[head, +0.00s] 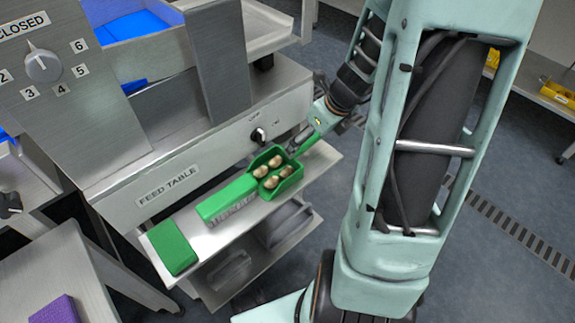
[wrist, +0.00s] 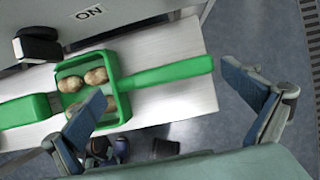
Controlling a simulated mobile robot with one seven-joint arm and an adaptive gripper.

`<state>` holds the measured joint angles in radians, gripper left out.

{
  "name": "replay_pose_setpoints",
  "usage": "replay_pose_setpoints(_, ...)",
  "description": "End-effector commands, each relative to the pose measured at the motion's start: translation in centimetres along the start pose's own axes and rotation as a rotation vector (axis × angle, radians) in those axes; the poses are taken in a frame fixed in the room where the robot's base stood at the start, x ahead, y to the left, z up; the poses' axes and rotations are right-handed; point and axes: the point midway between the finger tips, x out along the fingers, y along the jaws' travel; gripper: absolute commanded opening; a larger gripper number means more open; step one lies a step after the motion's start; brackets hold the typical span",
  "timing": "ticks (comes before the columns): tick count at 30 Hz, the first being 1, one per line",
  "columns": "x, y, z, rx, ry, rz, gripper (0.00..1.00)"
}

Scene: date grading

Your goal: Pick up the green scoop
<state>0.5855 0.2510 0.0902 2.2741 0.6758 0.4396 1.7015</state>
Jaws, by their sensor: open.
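The green scoop (head: 308,145) lies on the metal shelf below the feed table panel, its handle pointing toward the upper right. Its box-shaped pan holds several brown dates. In the wrist view the scoop's handle (wrist: 180,74) runs across between my fingers, with the pan to the left. My gripper (wrist: 165,84) is open, one finger overlapping the pan side and the other near the handle's end. I see no grip on the handle. In the head view my gripper (head: 304,135) is small and partly hidden at the handle.
A green brush (head: 226,198) with grey bristles lies left of the scoop, and a green block (head: 172,247) lies farther left on the shelf (head: 208,238). The feed table panel (head: 220,150) with a black knob (head: 258,135) rises just behind. A lower shelf holds clear trays.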

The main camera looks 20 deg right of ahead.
Motion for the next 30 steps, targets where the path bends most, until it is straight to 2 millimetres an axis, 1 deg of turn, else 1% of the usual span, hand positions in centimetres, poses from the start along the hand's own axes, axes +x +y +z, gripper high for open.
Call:
replay_pose_setpoints(1, 1.3, 0.0, -0.3, 0.001, 0.001, 0.001, 1.0)
replay_pose_setpoints(3, 2.3, 0.0, -0.4, 0.001, 0.001, 0.001, 1.0)
replay_pose_setpoints(5, 3.0, 0.0, -0.3, 0.0, 0.001, 0.001, 1.0)
replay_pose_setpoints(7, 3.3, 0.0, -0.2, 0.0, 0.0, -0.001, 1.0)
replay_pose_setpoints(13, 3.1, 0.0, -0.1, 0.0, 0.0, -0.001, 1.0)
replay_pose_setpoints(22, 3.1, 0.0, -0.1, -0.001, 0.0, -0.001, 0.67)
replay_pose_setpoints(30, 3.0, -0.1, -0.1, 0.0, 0.0, -0.002, 0.67)
